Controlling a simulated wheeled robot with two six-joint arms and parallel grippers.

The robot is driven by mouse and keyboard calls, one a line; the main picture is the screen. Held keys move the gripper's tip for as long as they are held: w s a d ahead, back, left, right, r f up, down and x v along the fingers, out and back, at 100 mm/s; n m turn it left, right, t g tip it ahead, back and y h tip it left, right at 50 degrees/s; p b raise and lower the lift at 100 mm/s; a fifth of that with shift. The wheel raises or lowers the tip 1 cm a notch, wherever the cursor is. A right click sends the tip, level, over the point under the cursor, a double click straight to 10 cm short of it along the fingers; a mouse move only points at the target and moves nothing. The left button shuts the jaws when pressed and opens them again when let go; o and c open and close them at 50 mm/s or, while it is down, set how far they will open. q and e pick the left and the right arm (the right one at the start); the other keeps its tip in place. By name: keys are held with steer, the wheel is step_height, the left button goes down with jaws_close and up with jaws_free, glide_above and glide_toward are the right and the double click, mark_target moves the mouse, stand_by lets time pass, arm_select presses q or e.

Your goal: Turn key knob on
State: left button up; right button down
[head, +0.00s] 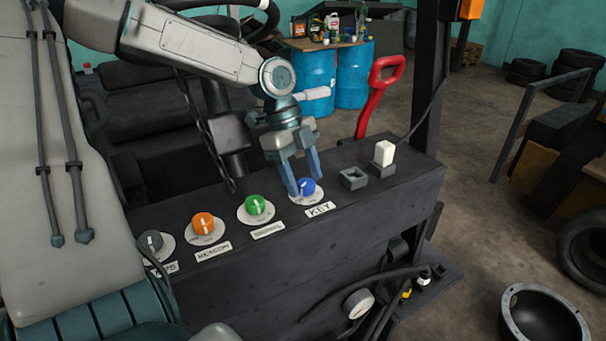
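The blue key knob (307,187) sits on a round white plate on top of the dark console, behind a label (320,209) reading KEY. A white pointer mark shows on the knob. My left gripper (305,186) points down at this knob. Its two blue fingers are apart, one at the knob's left and one at its right rear. I cannot tell whether they touch or press it. My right gripper is not in view.
Green (256,205), orange (203,223) and grey (152,241) knobs stand in a row to the left. An empty square socket (353,179) and a white switch (384,153) are to the right. A red handle (378,90) rises behind the console (400,190).

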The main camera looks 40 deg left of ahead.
arm_select(q)
steer(key=shift+r, duration=0.1)
steer(key=shift+a+r, duration=0.2)
steer(key=shift+r, duration=0.05)
steer(key=b+v, duration=0.3)
steer(key=v, duration=0.7)
steer(key=shift+f, duration=0.1)
